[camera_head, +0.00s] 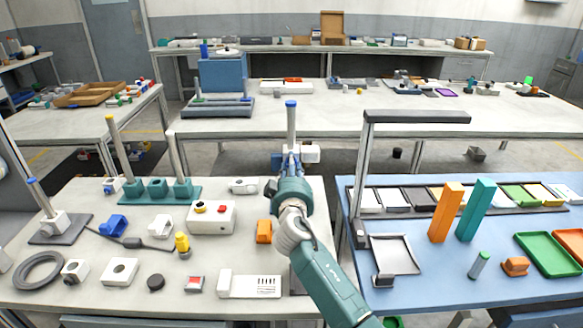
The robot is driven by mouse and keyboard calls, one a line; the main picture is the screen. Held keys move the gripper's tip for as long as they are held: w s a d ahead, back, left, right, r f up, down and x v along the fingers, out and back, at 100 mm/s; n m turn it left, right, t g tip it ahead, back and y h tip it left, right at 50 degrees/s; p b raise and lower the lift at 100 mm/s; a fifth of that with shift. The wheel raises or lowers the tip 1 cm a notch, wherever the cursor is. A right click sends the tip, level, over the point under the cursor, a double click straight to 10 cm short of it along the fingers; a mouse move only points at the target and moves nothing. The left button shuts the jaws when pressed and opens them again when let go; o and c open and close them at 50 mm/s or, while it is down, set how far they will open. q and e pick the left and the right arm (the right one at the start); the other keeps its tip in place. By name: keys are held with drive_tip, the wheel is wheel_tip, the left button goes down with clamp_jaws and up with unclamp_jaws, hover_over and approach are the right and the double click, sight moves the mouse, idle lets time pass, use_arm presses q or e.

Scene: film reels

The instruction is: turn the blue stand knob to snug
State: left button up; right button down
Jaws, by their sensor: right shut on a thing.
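A stand with an upright grey post (291,130) and a blue cap (291,103) rises at the far edge of the front bench. White clamp parts (310,153) sit low on the post. My right gripper (291,160) reaches away from me to these parts, in front of the post. It is shut at the blue stand knob (277,160), a small blue part that shows just left of the fingers. The gripper hides most of the grip and the post's lower part, so the knob's tightness cannot be seen. My left gripper is not in view.
The white front bench (210,290) holds a teal rack (158,192), a white button box (212,217), an orange block (264,231) and several small parts. A blue table (440,290) with a grey frame (362,165) stands to the right, past a narrow gap.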

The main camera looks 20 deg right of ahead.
drive_tip(key=shift+n+p, duration=0.4)
drive_tip(key=shift+n, duration=2.8)
drive_tip(key=c, duration=1.4)
unclamp_jaws()
drive_tip(key=v, duration=1.2)
drive_tip(key=shift+a, duration=0.1)
